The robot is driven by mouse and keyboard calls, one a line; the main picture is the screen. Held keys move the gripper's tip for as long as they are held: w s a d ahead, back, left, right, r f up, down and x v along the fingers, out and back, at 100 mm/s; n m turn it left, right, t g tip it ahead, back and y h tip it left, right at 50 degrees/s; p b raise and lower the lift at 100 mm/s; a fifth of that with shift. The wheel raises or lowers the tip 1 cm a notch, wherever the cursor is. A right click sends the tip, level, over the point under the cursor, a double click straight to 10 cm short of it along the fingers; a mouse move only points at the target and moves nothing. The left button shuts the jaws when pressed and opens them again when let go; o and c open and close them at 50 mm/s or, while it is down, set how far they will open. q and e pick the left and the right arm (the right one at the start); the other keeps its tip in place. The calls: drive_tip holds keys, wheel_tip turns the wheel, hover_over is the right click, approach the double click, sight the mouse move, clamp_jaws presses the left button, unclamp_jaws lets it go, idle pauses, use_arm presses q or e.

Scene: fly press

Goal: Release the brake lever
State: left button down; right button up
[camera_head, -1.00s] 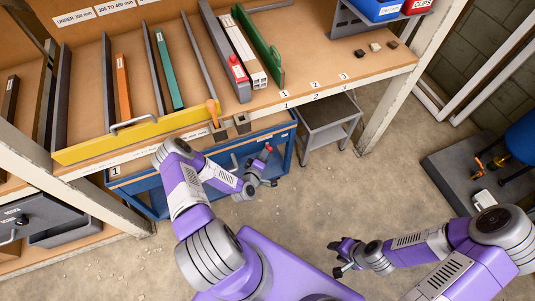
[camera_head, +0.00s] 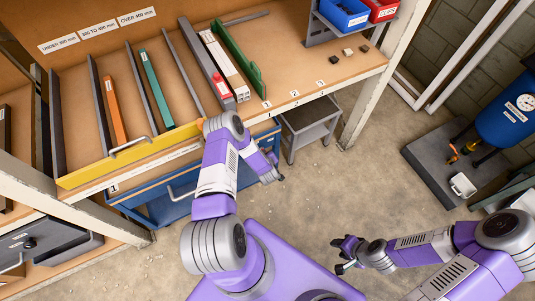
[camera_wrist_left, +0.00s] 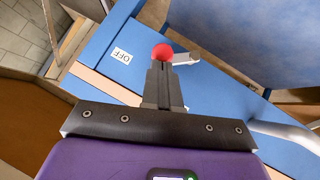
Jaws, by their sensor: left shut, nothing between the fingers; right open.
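A red ball knob (camera_wrist_left: 162,51) on a short metal lever arm (camera_wrist_left: 184,59) shows in the left wrist view, beside an OFF label (camera_wrist_left: 122,55) on a blue surface. My left gripper (camera_wrist_left: 163,66) is shut and empty, its fingertips right at the knob; I cannot tell whether they touch. In the head view my left gripper (camera_head: 272,174) is at the right end of the blue trolley (camera_head: 118,197), and the knob is hidden there. My right gripper (camera_head: 339,255) is open and empty above the floor, away from the trolley.
The wooden rack holds several coloured bars behind a yellow front rail (camera_head: 80,178). A grey side table (camera_head: 310,118) stands right of the trolley. A blue tank (camera_head: 508,124) on a grey base stands at the far right. The floor between is clear.

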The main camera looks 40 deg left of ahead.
use_arm(q)
drive_tip(key=shift+w+f, duration=0.15)
drive_tip(key=shift+w, duration=0.15)
drive_tip(key=shift+w+d+b, duration=0.1)
drive_tip(key=shift+d+b, duration=0.05)
drive_tip(key=shift+b, duration=0.15)
idle(0.4)
drive_tip(key=w+a+r+p+v, duration=0.1)
drive_tip(key=p+v, duration=0.4)
drive_tip(key=v, duration=0.7)
drive_tip(key=shift+r+p, duration=0.3)
drive_tip(key=shift+r, duration=0.6)
